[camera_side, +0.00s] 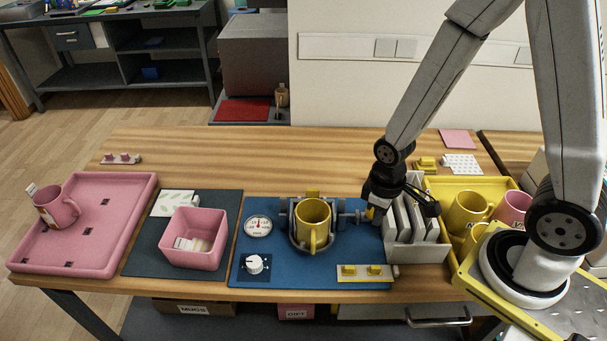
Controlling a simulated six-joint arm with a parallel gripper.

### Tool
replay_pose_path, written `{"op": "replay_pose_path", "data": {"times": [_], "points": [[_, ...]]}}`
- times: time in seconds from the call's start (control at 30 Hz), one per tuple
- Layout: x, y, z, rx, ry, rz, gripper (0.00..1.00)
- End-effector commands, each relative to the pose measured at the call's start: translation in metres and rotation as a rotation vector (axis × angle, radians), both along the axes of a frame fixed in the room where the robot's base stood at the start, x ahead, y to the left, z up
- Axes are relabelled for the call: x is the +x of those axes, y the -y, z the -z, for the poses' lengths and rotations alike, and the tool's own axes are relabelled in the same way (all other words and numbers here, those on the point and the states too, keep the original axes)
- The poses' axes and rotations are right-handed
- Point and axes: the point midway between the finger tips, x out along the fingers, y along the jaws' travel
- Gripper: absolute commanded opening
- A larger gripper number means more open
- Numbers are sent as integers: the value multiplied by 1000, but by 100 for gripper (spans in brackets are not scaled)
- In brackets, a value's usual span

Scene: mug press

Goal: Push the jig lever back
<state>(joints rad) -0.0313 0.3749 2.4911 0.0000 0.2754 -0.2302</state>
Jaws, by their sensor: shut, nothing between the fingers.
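My gripper (371,216) is shut and empty, low over the mat just right of the rod-like part. I cannot tell whether its tips touch it.
A grey rack with upright plates (416,247) stands close to the right of my gripper. A yellow tray (436,185) with mugs is further right. A dial gauge (258,226), a knob box (254,264) and a pink bin (194,239) are left. A yellow-topped strip (365,273) lies in front.

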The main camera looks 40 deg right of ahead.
Motion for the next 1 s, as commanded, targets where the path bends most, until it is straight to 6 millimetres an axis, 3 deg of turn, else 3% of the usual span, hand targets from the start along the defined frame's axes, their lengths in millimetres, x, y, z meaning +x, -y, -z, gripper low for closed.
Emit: {"op": "replay_pose_path", "data": {"times": [1.0], "points": [[0,0,13,0,-1,0,0]]}}
